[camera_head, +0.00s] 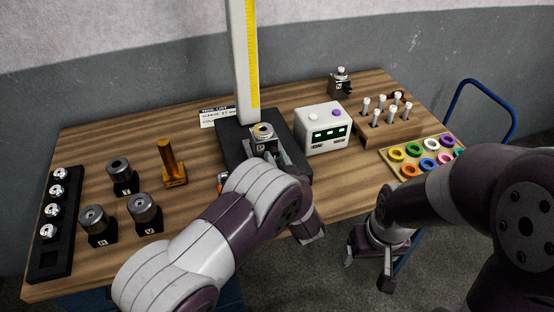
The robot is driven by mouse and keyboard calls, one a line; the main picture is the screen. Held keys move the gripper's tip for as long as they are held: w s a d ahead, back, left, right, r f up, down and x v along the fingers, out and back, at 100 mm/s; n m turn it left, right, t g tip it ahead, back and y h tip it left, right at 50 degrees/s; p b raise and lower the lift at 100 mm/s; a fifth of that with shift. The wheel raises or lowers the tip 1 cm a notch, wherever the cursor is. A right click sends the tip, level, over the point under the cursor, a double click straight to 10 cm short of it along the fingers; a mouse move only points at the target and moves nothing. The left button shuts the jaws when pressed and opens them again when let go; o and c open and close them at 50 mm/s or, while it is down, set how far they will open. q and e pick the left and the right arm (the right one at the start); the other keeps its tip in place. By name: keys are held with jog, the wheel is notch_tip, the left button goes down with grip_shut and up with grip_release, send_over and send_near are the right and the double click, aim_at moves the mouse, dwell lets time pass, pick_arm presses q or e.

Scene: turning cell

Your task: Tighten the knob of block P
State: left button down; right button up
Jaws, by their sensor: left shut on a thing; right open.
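A metallic block with a round knob (262,132) stands on the black base (232,150) of an upright column. My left gripper (284,157) reaches over that base and is shut at the block's near right side; my own arm hides much of the contact. My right gripper (370,262) is open and empty, low in front of the table's near right edge.
Three dark blocks with round metal tops, one of them (122,174), stand at the left beside a black rack (48,262). An amber stand (172,168), a white box with green displays (324,130), a wooden peg holder (388,130) and a tray of coloured rings (398,160) stand around.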

pick_arm(q)
jog(key=c, duration=0.9)
grip_release()
jog(key=shift+c, duration=0.2)
jog(key=shift+o, duration=0.7)
jog(key=shift+w, duration=0.1)
jog(key=p+v, duration=0.2)
jog(key=v, duration=1)
jog(key=shift+s, duration=0.3)
jog(key=shift+d, duration=0.1)
